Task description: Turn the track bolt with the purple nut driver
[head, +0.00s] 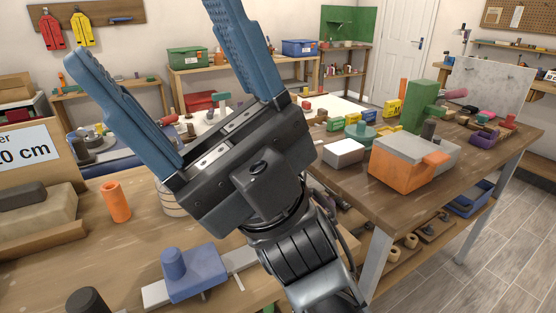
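My gripper (148,30) is raised close to the camera, its two blue fingers spread wide apart with nothing between them. I cannot clearly identify the purple nut driver. A mauve handle-like piece (456,94) shows beside a green block on the right bench, and a dark purple piece (485,138) lies near it. I cannot make out the track bolt. A blue-violet block with a round knob (190,274) sits on a pale flat bar (240,260) on the near bench. My gripper is above and apart from all of these and hides part of the benches.
The near bench (130,235) holds an orange cup (116,202) and a dark rounded object (88,301). The right bench (345,185) carries an orange-and-grey box (402,165), a green block (425,106) and several small items. Grey floor (505,225) is clear at right.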

